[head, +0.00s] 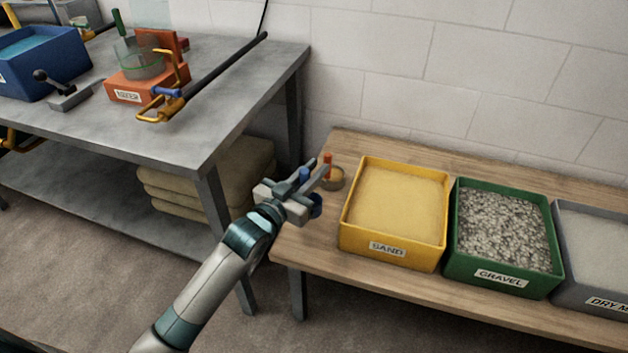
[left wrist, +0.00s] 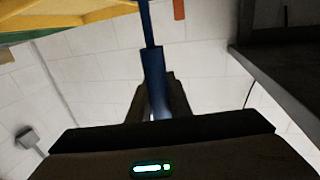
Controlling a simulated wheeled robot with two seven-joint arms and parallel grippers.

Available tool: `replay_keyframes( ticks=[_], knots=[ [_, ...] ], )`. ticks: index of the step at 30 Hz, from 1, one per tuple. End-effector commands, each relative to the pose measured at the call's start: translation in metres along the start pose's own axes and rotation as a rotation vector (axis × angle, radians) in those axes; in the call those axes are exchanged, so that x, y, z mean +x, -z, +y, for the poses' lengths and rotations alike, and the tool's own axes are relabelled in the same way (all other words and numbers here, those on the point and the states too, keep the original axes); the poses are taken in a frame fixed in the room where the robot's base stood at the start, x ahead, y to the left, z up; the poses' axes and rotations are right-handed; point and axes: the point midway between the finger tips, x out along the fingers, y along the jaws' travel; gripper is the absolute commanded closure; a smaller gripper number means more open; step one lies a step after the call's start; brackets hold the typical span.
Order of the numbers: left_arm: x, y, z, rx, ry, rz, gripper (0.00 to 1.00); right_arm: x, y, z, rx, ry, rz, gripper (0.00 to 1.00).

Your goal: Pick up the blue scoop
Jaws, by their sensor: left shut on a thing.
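My left gripper (head: 317,172) is at the left end of the wooden bench, left of the yellow sand bin (head: 391,205). It is shut on the blue scoop (head: 315,206), of which only small blue parts show around the fingers in the head view. In the left wrist view the scoop's blue handle (left wrist: 154,72) runs upright between the fingers. Whether the scoop touches the bench cannot be told. My right gripper is not in view.
A green gravel bin (head: 500,279) and a grey bin (head: 598,294) stand right of the sand.

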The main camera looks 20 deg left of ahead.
Motion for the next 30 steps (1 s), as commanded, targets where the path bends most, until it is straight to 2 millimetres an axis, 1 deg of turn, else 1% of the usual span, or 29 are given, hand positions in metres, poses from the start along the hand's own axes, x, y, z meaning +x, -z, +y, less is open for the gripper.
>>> replay_keyframes(
  ticks=[3, 20, 23, 26, 30],
  knots=[
    [0.000, 0.005, 0.000, 0.000, 0.000, 0.002, 1.00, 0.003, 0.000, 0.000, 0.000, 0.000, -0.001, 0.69],
    [-0.002, 0.006, 0.002, 0.000, 0.002, 0.003, 1.00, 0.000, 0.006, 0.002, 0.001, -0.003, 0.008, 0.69],
    [-0.009, 0.009, 0.009, -0.001, 0.014, 0.006, 1.00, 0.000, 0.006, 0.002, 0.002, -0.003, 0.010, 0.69],
    [-0.021, 0.016, 0.018, -0.001, 0.040, 0.012, 1.00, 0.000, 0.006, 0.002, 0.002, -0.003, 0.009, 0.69],
    [-0.049, 0.031, 0.027, -0.001, 0.108, 0.017, 1.00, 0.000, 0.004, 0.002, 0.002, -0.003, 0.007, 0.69]
  ],
)
